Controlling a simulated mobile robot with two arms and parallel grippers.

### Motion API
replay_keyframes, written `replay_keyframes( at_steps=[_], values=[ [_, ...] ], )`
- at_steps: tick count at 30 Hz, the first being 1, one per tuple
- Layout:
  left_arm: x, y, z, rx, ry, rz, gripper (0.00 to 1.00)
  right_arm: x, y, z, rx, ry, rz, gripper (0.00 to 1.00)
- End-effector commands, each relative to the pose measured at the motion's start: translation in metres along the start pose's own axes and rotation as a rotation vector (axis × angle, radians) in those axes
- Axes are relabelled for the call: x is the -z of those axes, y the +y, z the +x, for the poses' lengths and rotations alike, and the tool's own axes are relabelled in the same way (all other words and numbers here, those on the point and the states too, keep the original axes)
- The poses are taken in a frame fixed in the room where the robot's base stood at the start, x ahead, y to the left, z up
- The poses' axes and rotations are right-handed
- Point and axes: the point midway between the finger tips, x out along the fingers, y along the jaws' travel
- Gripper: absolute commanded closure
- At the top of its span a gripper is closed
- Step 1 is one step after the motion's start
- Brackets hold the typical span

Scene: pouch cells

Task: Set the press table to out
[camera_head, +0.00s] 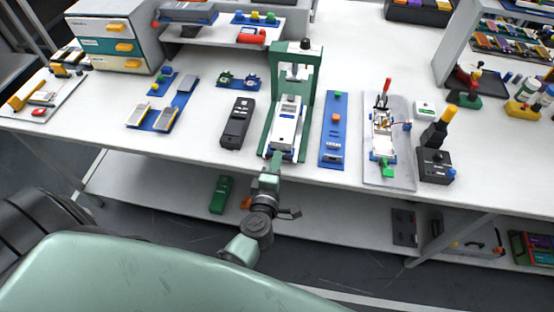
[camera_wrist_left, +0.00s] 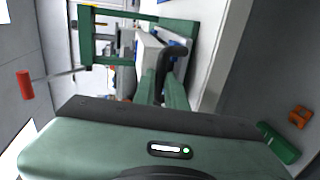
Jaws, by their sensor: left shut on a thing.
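The green press (camera_head: 314,85) stands on the white bench, in the middle of the head view. Its pale press table (camera_head: 285,122) lies at the foot of the frame, towards the bench's front edge. My left gripper (camera_head: 276,158) is at the front end of the press table. In the left wrist view my two green fingers (camera_wrist_left: 165,88) are shut around a dark handle (camera_wrist_left: 180,60) at the end of the press table (camera_wrist_left: 149,48). The press frame (camera_wrist_left: 88,42) shows behind it. The fingers partly hide the handle. My right gripper is not in view.
A dark handheld device (camera_head: 236,124) lies left of the press, and a blue strip (camera_head: 333,145) lies right of it. A grey tray (camera_head: 399,170) and a black box with a lever (camera_head: 435,165) stand farther right. The white bench's front edge (camera_head: 222,161) runs below the press.

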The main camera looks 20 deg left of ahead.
Motion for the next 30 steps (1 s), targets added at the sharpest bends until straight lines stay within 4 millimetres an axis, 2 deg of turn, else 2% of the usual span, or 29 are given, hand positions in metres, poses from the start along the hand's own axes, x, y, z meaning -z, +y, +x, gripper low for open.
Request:
replay_keyframes(
  at_steps=[1,2,3,4,14,17,25,30],
  values=[
    [0.000,-0.004,-0.002,0.009,0.001,0.000,1.00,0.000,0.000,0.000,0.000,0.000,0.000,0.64],
    [0.000,-0.005,-0.002,0.009,0.001,0.000,0.79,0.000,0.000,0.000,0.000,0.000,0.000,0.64],
    [0.000,-0.005,-0.002,0.010,0.001,0.000,0.68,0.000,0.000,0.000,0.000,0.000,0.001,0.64],
    [0.000,-0.005,-0.002,0.009,0.000,0.001,0.66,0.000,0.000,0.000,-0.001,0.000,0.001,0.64],
    [0.000,-0.003,-0.003,0.006,0.000,0.001,0.66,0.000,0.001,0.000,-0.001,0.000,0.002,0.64],
    [0.000,-0.004,-0.013,0.007,-0.001,0.001,0.66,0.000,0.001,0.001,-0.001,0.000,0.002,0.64],
    [0.000,-0.005,-0.060,0.008,-0.001,0.000,0.66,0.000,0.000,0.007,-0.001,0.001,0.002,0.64],
    [0.000,-0.004,-0.077,0.006,0.001,0.000,0.66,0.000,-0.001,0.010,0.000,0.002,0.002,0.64]
  ],
)
